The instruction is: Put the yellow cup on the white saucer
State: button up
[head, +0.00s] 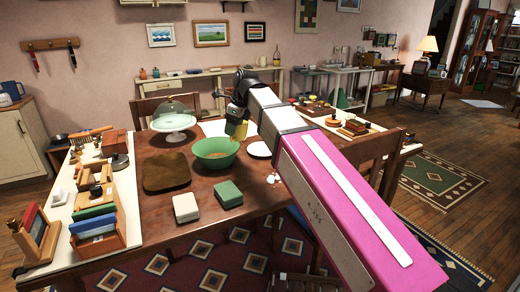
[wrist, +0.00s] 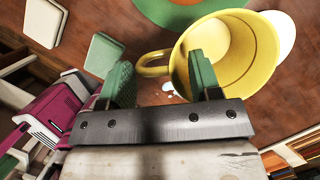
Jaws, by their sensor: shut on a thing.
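The yellow cup (head: 240,131) hangs above the table, close to the right rim of the green bowl in the head view. My gripper (head: 238,115) is shut on it. In the wrist view the cup (wrist: 252,55) is large and tilted, with its handle between my two fingers (wrist: 160,82). The right finger overlaps the cup's near wall; the exact contact is hard to see. The white saucer (head: 260,149) lies empty on the table, right of the bowl and the cup. A white edge behind the cup in the wrist view (wrist: 287,32) looks like the saucer.
The green bowl (head: 215,160) stands just left of the saucer. A glass-domed cake stand (head: 174,134), a brown board (head: 166,172) and two small boxes (head: 228,194) are on the table (head: 170,209). A chair (head: 375,150) stands at the right edge.

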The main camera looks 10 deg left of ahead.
aim_at(241, 135)
jog(key=w+d, duration=0.2)
jog(key=w, duration=0.1)
jog(key=shift+m, duration=0.3)
jog(key=shift+w+d+f, duration=0.9)
jog(key=shift+w+f, duration=0.8)
jog(key=shift+f, duration=0.1)
jog(key=shift+w+d+f, duration=0.95)
jog(key=shift+w+f, duration=0.75)
jog(key=shift+f, duration=0.1)
jog(key=shift+w+d+f, duration=0.9)
jog(key=shift+w+f, duration=0.8)
jog(key=shift+f, duration=0.1)
jog(key=shift+f, duration=0.1)
jog(key=o, duration=1.2)
jog(key=shift+c, duration=0.2)
jog(key=v, duration=1.2)
jog(key=shift+s, duration=0.1)
